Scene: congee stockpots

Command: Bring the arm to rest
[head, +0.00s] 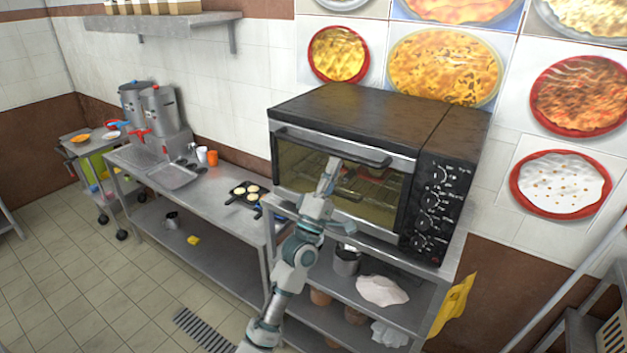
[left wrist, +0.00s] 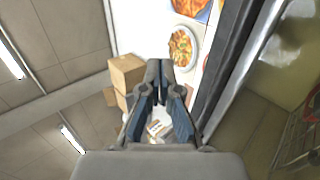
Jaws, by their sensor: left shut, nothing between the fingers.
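My left arm (head: 296,258) reaches up from the bottom of the head view. Its gripper (head: 333,163) is in front of the oven door, close to the door handle; I cannot tell whether it touches it. In the left wrist view the left gripper (left wrist: 159,66) has its fingertips together, with nothing held between them. The black oven (head: 345,140) stands on a metal shelf unit, its door shut, and a rack shows through the glass. My right gripper is in neither view.
A metal counter (head: 225,190) at left holds stockpots (head: 160,108), a tray (head: 173,176), cups (head: 207,156) and a black pan (head: 245,194). A pot (head: 346,260) and a white cloth (head: 382,290) lie below the oven. The tiled floor (head: 85,290) at left is clear.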

